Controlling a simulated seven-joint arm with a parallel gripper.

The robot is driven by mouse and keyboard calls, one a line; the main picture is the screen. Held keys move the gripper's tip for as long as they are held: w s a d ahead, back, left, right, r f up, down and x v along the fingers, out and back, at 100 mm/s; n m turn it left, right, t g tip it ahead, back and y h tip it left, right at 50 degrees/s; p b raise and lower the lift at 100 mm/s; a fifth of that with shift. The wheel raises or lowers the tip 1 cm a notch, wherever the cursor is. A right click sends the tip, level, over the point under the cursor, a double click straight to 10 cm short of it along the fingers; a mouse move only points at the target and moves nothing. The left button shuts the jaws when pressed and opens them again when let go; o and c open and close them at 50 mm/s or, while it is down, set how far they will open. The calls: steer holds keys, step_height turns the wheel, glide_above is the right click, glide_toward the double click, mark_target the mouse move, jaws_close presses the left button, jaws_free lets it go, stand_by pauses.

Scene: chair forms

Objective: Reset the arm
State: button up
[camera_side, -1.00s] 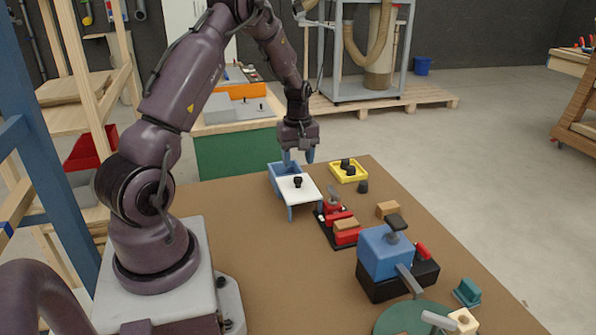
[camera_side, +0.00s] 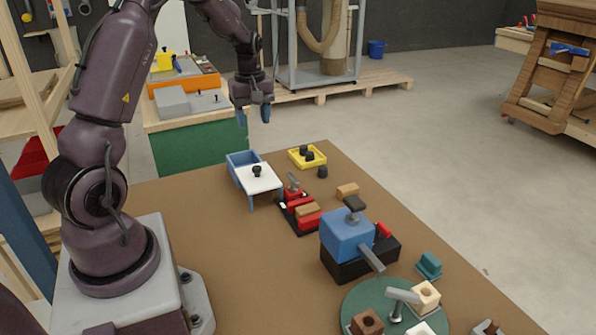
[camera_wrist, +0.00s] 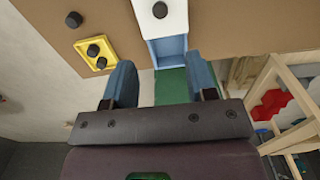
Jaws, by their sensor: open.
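My gripper (camera_side: 253,115) hangs in the air above the far edge of the table, fingers pointing down. Its two blue fingers are apart and nothing is between them. In the wrist view my gripper (camera_wrist: 163,90) also shows open and empty. Below it stands a blue box with a white top (camera_side: 258,179) and a black knob; the box also shows in the wrist view (camera_wrist: 163,20), just beyond the fingers. The brown table (camera_side: 200,255) lies below and in front of the gripper.
A yellow tray (camera_side: 318,163) holds black knobs, with a loose black knob (camera_side: 322,172) beside it. A red fixture (camera_side: 307,219), a wooden block (camera_side: 347,190), a blue-and-black device (camera_side: 347,236) and a green disc (camera_side: 352,301) stand nearer. A green-sided bench (camera_side: 185,150) stands behind.

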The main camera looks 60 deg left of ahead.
steer(key=s+d+r+m+t, duration=0.2)
steer(key=s+d+r+m, duration=0.2)
steer(key=d, duration=0.6)
steer(key=s+d+r+m+t, duration=0.1)
steer(key=s+d+r+m, duration=0.3)
steer(key=d+m, duration=0.4)
steer(key=s+d+r+m+t, duration=0.2)
steer(key=s+d+r+m, duration=0.2)
steer(key=d, duration=0.7)
step_height(320, 180, up, 3)
steer(key=shift+s+d+f+m+t, duration=0.2)
steer(key=shift+d+m+t, duration=0.15)
steer(key=shift+m, duration=0.65)
